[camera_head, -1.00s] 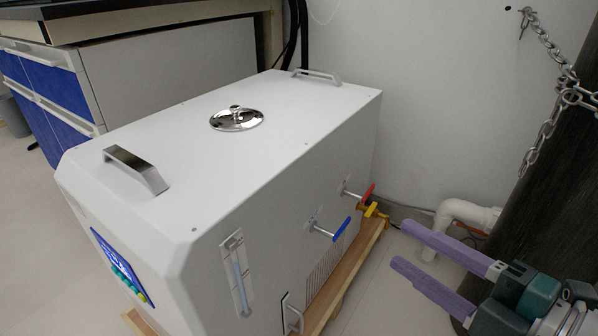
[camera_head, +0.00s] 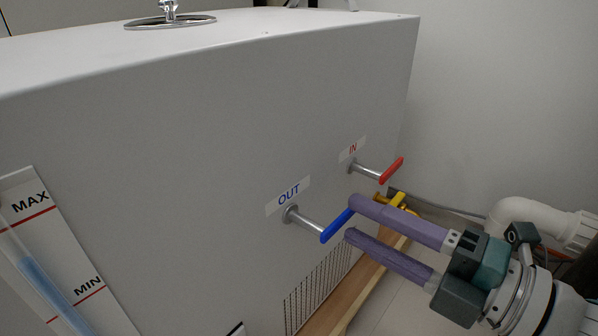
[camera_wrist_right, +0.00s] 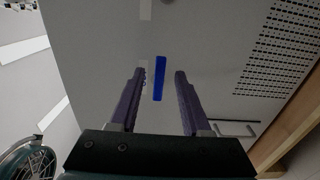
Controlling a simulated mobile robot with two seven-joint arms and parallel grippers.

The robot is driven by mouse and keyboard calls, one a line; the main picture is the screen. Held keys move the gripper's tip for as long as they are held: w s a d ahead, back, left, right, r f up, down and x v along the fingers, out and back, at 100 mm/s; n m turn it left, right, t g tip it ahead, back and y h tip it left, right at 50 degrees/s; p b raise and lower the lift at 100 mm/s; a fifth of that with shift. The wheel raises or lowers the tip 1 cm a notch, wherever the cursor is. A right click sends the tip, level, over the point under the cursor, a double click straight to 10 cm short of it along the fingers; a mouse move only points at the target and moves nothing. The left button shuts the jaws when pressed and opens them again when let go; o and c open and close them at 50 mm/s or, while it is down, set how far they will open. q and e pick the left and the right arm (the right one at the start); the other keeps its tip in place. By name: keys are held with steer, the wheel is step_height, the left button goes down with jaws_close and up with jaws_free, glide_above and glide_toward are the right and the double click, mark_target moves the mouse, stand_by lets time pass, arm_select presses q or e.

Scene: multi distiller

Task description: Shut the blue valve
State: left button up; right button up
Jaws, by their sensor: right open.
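The blue valve handle (camera_head: 337,226) sits on a metal stem by the OUT label on the side of the white machine (camera_head: 200,130). My right gripper (camera_head: 350,217) is open, with its two purple fingers pointing left and their tips close to the blue handle. In the right wrist view the blue handle (camera_wrist_right: 159,78) lies between the lines of the two fingers (camera_wrist_right: 159,76), near the tips. I cannot tell whether a finger touches it. My left gripper is not in view.
A red valve handle (camera_head: 391,170) by the IN label is behind and right of the blue one. A yellow valve (camera_head: 397,201) is low behind my upper finger. A wooden base (camera_head: 350,285) runs under the machine. A white pipe (camera_head: 530,222) stands at the right.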

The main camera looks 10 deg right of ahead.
mark_target(351, 215)
steer(key=x, duration=0.2)
steer(key=shift+w+b, duration=0.35)
steer(key=shift+b, duration=0.05)
steer(key=shift+w+a, duration=0.2)
steer(key=shift+a, duration=0.05)
steer(key=shift+c, duration=0.4)
jaws_close()
